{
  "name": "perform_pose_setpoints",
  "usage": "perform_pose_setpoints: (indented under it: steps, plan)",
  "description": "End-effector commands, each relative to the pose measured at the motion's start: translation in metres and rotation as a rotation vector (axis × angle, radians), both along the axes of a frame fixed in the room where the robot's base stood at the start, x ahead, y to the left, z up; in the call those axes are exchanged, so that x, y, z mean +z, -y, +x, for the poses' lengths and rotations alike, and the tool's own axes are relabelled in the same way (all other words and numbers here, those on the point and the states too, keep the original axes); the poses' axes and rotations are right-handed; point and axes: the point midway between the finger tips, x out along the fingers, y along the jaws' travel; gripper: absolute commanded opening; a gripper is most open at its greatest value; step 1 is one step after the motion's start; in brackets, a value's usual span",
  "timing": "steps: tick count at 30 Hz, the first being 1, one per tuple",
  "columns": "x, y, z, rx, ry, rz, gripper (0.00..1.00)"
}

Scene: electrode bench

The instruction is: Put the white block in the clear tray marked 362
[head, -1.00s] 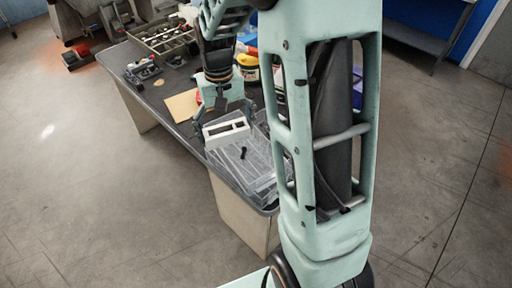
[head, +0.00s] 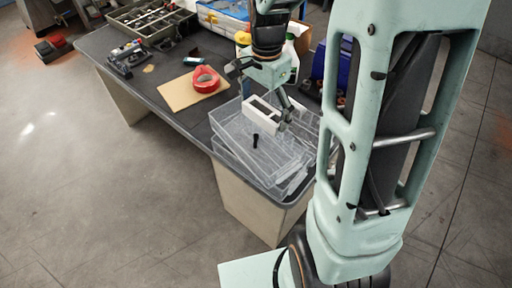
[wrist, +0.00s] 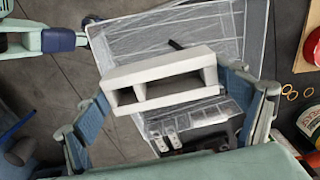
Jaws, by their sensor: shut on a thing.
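The white block (head: 249,107), an oblong with openings through it, also shows in the wrist view (wrist: 152,69). My gripper (head: 264,96) is shut on it across its length; in the wrist view, blue-grey fingers (wrist: 170,100) stand at both its ends. It is over the clear tray (head: 228,128), which fills the space behind it in the wrist view (wrist: 130,38). Whether the block touches the tray I cannot tell. Clear trays overlap here, and no number 362 is readable. A small black piece (head: 255,140) shows in the tray area.
A red tape roll (head: 206,79) lies on a tan board (head: 178,94) left of the trays. Bottles (head: 297,33) and a blue container (head: 318,60) stand behind. Metal pieces (wrist: 165,139) show near the tray in the wrist view.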

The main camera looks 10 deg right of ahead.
Motion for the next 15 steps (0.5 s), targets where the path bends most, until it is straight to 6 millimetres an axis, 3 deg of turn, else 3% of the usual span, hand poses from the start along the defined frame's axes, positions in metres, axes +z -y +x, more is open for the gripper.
perform_pose_setpoints:
  steps: [9, 15]
  plan:
    - [-0.028, 0.008, -0.014, -0.587, 0.002, -0.001, 0.53]
    - [-0.035, 0.010, -0.020, -0.811, 0.001, -0.001, 0.53]
